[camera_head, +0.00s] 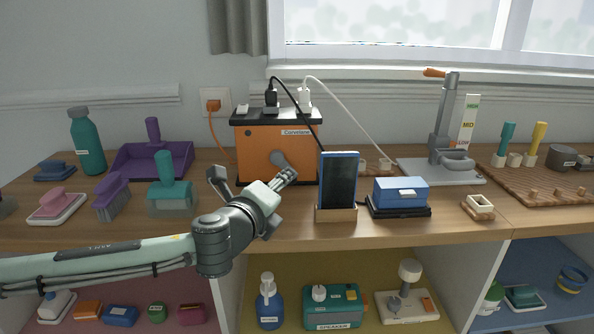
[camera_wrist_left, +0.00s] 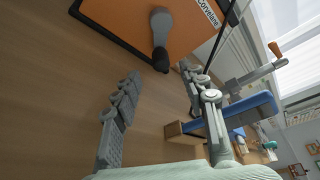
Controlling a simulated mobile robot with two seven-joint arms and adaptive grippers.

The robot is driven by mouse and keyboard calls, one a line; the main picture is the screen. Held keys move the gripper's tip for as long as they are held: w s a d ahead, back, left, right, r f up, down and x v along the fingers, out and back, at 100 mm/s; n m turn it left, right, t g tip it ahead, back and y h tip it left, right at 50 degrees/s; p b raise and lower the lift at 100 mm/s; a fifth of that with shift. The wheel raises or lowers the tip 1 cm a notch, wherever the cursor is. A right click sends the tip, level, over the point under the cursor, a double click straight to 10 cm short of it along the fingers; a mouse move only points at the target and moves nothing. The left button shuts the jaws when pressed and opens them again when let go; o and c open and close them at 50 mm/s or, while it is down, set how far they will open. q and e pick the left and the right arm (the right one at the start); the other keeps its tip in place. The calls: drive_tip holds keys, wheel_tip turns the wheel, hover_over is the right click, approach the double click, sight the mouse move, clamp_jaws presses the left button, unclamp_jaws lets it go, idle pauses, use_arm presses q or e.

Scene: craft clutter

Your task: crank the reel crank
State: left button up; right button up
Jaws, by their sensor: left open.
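The reel is an orange box (camera_head: 262,148) with a black top and a "Corvelane" label, standing against the wall; its front fills the top of the left wrist view (camera_wrist_left: 115,15). Its grey crank (camera_head: 279,158) is on the front face. In the left wrist view the crank arm (camera_wrist_left: 160,25) ends in a dark knob (camera_wrist_left: 161,60). My left gripper (camera_head: 288,174) is in front of the box, below the crank. In the wrist view its fingers (camera_wrist_left: 160,76) are spread and empty, with the knob just beyond and between the tips. My right gripper is not in view.
A phone in a wooden stand (camera_head: 336,214) is close to the right of my left gripper. A teal brush (camera_head: 170,198) is to its left. Black and white cables (camera_head: 345,120) run from the box top. A blue box (camera_head: 400,193) sits further right.

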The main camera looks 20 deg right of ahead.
sight(279, 151)
use_arm(q)
drive_tip(key=x, duration=0.7)
drive_tip(key=shift+w+d, duration=0.15)
drive_tip(key=shift+c, duration=0.5)
clamp_jaws()
